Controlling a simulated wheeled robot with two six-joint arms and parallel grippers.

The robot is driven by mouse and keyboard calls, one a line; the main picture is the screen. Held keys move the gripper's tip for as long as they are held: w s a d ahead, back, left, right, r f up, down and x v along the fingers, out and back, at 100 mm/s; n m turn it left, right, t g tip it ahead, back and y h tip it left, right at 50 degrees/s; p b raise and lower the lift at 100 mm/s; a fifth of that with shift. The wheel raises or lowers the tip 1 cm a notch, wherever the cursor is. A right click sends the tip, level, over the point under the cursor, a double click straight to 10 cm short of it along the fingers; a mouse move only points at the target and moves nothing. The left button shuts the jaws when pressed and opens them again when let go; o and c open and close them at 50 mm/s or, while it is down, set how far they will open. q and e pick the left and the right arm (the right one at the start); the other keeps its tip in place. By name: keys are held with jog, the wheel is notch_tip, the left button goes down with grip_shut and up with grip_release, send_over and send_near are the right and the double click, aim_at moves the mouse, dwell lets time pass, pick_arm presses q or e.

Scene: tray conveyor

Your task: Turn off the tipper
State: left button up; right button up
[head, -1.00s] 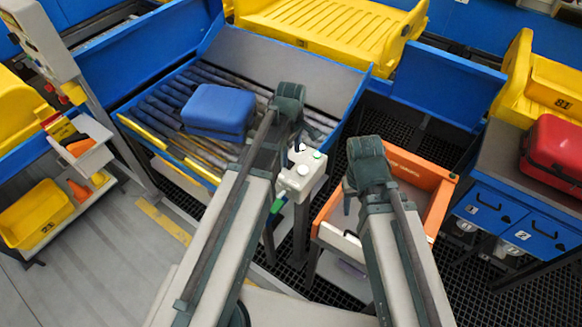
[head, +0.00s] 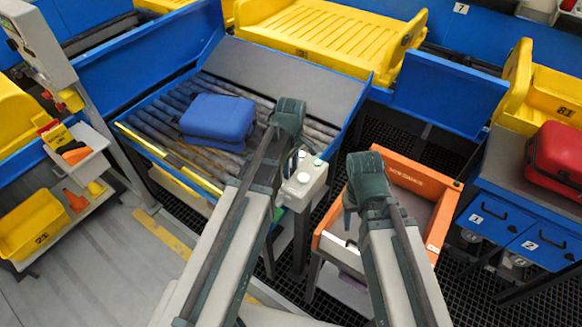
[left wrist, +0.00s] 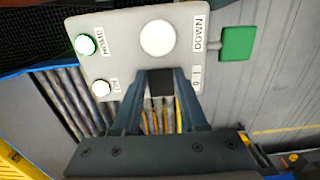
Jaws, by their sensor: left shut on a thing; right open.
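The tipper's pale control box (head: 305,188) stands at the front right corner of the roller bed. In the left wrist view the box (left wrist: 125,60) has a large white button (left wrist: 157,38), a green-lit button marked HOME (left wrist: 86,45), a smaller white button (left wrist: 101,88) and a green tab (left wrist: 236,43) beside DOWN. My left gripper (left wrist: 160,98) is shut on a black switch knob (left wrist: 161,82) at the box's near edge. In the head view my left gripper (head: 294,160) is at the box, partly hidden by its arm. My right gripper (head: 348,212) is open and empty over the orange-rimmed bin.
A blue suitcase (head: 217,119) lies on the rollers (head: 172,100). The orange-rimmed bin (head: 440,222) stands right of the box. A red suitcase (head: 556,152) lies on the right-hand counter. A post with a control panel (head: 36,42) and a yellow bin (head: 30,222) are at left.

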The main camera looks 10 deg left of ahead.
pick_arm(q)
grip_shut()
jog(key=shift+w+a+h, duration=0.2)
jog(key=shift+a+h, duration=0.05)
jog(key=shift+h, duration=0.45)
jog(key=shift+a+g+h, duration=0.15)
jog(key=shift+g+h, duration=0.15)
jog(key=shift+g, duration=0.1)
jog(key=shift+a+h+b, duration=0.1)
jog(key=shift+h+b, duration=0.25)
jog(key=shift+h, duration=0.05)
jog(key=shift+r+h, duration=0.15)
jog(key=shift+h, duration=0.25)
jog(key=o, duration=1.1)
grip_release()
jog(key=shift+r, duration=0.1)
